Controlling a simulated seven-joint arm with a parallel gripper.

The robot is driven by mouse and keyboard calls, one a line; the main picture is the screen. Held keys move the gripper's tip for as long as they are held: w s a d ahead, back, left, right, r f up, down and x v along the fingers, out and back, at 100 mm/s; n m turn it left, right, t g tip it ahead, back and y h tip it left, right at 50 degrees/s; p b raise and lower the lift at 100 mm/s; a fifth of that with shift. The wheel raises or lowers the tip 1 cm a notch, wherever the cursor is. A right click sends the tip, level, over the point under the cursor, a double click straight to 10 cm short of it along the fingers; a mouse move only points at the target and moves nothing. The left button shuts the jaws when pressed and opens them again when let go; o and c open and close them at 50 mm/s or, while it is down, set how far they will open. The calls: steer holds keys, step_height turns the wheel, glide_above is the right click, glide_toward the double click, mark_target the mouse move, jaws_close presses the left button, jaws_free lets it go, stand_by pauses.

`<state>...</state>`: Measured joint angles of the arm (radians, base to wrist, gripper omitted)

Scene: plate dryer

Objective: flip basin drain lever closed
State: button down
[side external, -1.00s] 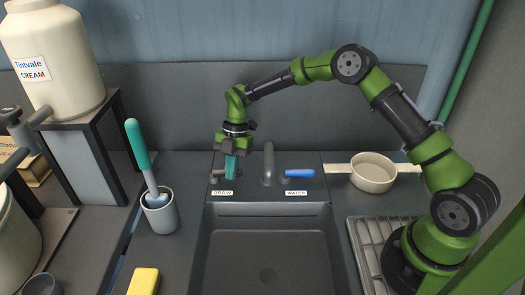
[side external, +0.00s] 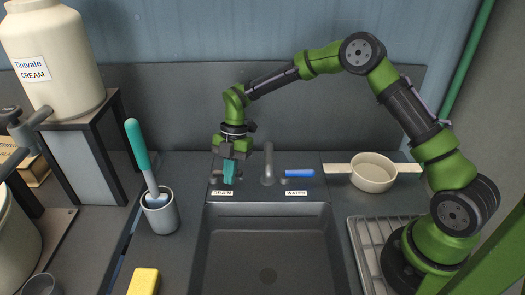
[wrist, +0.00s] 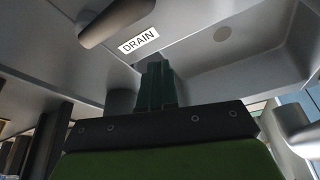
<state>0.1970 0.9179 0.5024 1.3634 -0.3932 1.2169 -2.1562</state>
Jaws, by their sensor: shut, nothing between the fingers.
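The drain lever (side external: 216,173) is a small dark handle on the ledge behind the basin, above the DRAIN label (side external: 222,193). In the side external view my gripper (side external: 229,182) partly hides it. The teal fingers are shut and empty, pointing down beside the lever's right part. In the wrist view the lever is a dark rounded bar (wrist: 115,20) beside the DRAIN label (wrist: 139,41), and my shut fingers (wrist: 154,68) show below the label. I cannot tell whether the fingers touch the lever. The grey basin (side external: 268,245) lies in front, with a round drain at its bottom.
The faucet (side external: 268,163) stands just right of my gripper, with the blue water lever (side external: 299,173) beyond it. A cream strainer (side external: 373,172) sits further right. A cup with a teal-handled brush (side external: 138,147) stands left. The space above the basin is clear.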

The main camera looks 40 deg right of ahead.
steer(key=w+v, duration=0.1)
steer(key=v, duration=0.8)
steer(key=shift+a, duration=0.3)
steer(key=s+d+r+m+t, duration=0.1)
steer(key=s+r+m, duration=0.1)
steer(key=s+m, duration=0.2)
steer(key=s+d+r+m+t+h, duration=0.1)
steer(key=s+m, duration=0.3)
steer(key=m, duration=0.4)
steer(key=s+d+r+m+t+h, duration=0.1)
steer(key=s+r+m, duration=0.3)
steer(key=m, duration=0.2)
steer(key=shift+s+d, duration=0.1)
steer(key=shift+s, duration=0.05)
steer(key=s+d+r+m+t, duration=0.1)
steer(key=s+r+m+t, duration=0.2)
steer(key=s, duration=0.4)
steer(key=s+d+r+m+t, duration=0.2)
steer(key=s+r+m+t, duration=0.1)
steer(key=s+m, duration=0.3)
steer(key=shift+s+r, duration=0.75)
steer(key=shift+s, duration=0.2)
steer(key=shift+d, duration=0.15)
